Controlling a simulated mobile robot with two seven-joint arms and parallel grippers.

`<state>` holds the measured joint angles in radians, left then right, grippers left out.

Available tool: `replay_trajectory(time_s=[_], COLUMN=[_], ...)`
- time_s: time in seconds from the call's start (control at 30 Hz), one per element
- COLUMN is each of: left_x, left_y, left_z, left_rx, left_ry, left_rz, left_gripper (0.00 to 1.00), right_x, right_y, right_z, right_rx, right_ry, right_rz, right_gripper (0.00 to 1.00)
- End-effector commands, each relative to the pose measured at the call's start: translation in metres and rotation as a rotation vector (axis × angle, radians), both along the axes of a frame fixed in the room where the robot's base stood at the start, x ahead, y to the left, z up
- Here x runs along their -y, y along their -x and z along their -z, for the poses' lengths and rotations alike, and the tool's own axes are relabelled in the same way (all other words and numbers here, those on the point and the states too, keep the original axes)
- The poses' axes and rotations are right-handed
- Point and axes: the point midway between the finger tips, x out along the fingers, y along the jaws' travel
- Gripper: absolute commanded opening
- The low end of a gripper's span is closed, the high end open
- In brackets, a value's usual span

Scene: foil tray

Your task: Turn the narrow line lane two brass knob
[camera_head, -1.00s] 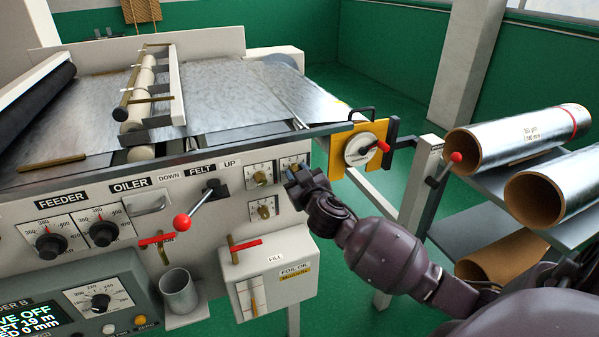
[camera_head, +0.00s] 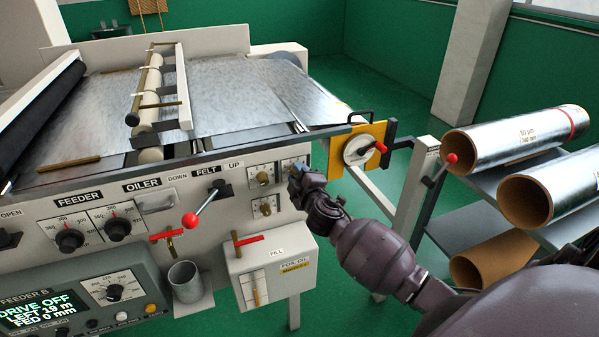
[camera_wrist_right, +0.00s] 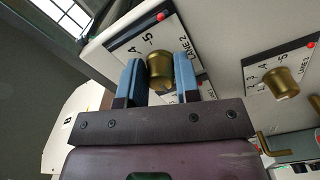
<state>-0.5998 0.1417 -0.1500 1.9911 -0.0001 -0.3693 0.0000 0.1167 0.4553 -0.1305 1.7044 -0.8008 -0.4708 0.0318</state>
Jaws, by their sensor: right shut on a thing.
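The lane two brass knob (camera_wrist_right: 160,70) shows in the right wrist view in front of a white scale plate (camera_wrist_right: 140,40) marked LANE 2. The blue fingers of my right gripper (camera_wrist_right: 160,83) stand on both sides of the knob, shut on it. In the head view my right gripper (camera_head: 295,176) is at the right end of the machine's front panel, and it hides this knob. Part of the white plate (camera_head: 290,163) shows above the fingers. My left gripper is not in view.
In the head view, two brass knobs (camera_head: 262,178) (camera_head: 266,208) are left of the gripper. A yellow bracket with a crank disc (camera_head: 360,150) stands to the right, and an oil box (camera_head: 268,268) below.

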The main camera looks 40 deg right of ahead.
Motion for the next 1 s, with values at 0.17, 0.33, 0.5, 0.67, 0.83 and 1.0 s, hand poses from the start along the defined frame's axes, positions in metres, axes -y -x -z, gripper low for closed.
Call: replay_trajectory(time_s=[0.17, 0.33, 0.5, 0.67, 0.83, 1.0], left_x=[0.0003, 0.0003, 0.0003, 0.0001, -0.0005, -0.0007], left_y=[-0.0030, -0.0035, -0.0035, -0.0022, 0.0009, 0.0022], left_z=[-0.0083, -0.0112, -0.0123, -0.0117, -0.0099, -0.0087], left_rx=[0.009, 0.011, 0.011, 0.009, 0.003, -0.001], left_ry=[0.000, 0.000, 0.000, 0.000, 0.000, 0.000], left_rz=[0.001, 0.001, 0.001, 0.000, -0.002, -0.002], left_gripper=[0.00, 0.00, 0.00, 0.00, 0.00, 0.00], right_x=[-0.0004, -0.0006, -0.0006, -0.0006, -0.0005, -0.0005], right_y=[0.0000, 0.0000, 0.0000, 0.0000, 0.0000, 0.0000], right_z=[-0.0014, -0.0010, -0.0004, -0.0001, 0.0000, 0.0000], right_rx=[-0.024, -0.039, -0.046, -0.048, -0.049, -0.049], right_ry=[0.102, 0.164, 0.195, 0.203, 0.203, 0.203], right_rz=[-0.001, -0.002, -0.002, -0.002, -0.001, -0.001], right_gripper=[0.07, 0.07, 0.07, 0.07, 0.07, 0.38])
